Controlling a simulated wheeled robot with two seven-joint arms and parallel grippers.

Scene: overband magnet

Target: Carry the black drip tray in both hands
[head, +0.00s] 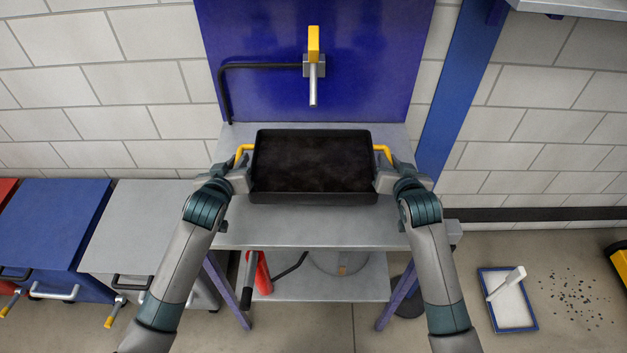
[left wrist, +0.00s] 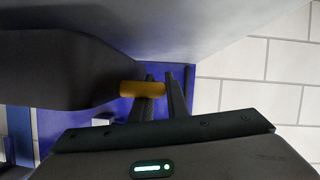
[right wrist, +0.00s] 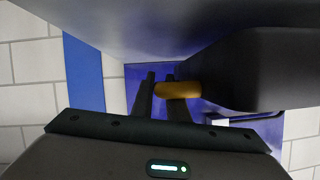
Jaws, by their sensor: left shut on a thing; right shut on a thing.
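The black drip tray (head: 312,198) is a shallow rectangular pan with a dark, stained inside and a yellow handle at each end. It is over the grey bench top; I cannot tell whether it touches the bench. My left gripper (head: 241,172) is shut on the left yellow handle (head: 243,149), which also shows between the fingers in the left wrist view (left wrist: 142,88). My right gripper (head: 385,172) is shut on the right yellow handle (head: 383,151), which also shows in the right wrist view (right wrist: 178,89). The tray looks about level.
A yellow-handled valve with a spout (head: 313,80) is on the blue panel behind the tray. The grey bench (head: 312,236) has bare room in front. Blue (head: 45,215) and grey (head: 140,230) cabinets stand left. A blue-edged pan (head: 513,312) and dark scraps lie on the floor right.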

